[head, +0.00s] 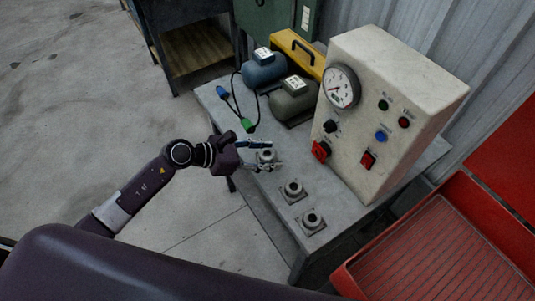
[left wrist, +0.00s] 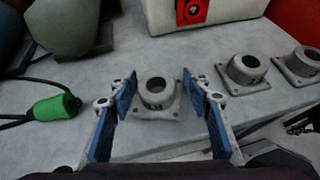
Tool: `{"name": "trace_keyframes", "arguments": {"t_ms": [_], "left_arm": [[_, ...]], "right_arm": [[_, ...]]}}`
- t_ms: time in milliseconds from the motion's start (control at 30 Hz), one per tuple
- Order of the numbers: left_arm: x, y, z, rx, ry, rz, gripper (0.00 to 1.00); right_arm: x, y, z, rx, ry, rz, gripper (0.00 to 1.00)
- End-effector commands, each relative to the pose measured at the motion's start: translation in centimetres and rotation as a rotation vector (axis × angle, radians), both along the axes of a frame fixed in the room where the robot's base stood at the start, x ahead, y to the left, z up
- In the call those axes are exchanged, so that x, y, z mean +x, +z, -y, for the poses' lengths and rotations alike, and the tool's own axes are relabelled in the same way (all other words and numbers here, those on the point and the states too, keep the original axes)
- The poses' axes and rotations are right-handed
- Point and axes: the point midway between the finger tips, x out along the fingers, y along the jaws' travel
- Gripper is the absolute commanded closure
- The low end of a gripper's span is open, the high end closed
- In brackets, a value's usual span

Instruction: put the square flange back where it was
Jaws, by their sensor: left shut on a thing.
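A grey square flange (head: 266,155) with a round collar is between the fingers of my left gripper (head: 264,156), near the bench's front edge. In the left wrist view the square flange (left wrist: 157,108) shows upright, its square base level, with the blue-padded fingers of my left gripper (left wrist: 166,98) on both sides. My left gripper is shut on it. I cannot tell whether its base touches the bench top. Two similar flanges, a middle one (head: 293,189) and an end one (head: 312,221), stand to the right in a row. My right gripper is not in view.
A pale control box (head: 377,120) with a gauge stands behind the flanges. Blue (head: 264,69) and dark (head: 293,97) motors stand further back on the bench. A cable with a green plug (head: 248,125) lies close to my left gripper. A red tray (head: 437,262) is at the right.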

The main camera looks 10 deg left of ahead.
Motion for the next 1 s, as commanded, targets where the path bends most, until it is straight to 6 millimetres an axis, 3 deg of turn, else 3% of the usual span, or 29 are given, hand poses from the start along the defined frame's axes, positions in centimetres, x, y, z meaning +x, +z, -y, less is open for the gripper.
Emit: {"name": "trace_keyframes", "arguments": {"t_ms": [200,233,367,767,1000], "left_arm": [[0.1,-0.3,0.0,-0.001,0.000,0.002,0.99],[0.0,-0.3,0.0,0.000,0.000,0.001,0.53],[0.0,-0.2,0.0,0.000,0.000,0.000,0.38],[0.0,0.3,0.0,0.000,0.000,0.000,0.37],[-2.0,1.5,-3.0,0.007,0.000,-0.001,0.37]], "right_arm": [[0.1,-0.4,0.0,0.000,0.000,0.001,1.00],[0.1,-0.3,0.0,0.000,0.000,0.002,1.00],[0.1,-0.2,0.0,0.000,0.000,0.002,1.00],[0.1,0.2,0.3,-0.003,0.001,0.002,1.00],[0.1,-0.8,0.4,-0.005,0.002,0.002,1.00]]}}
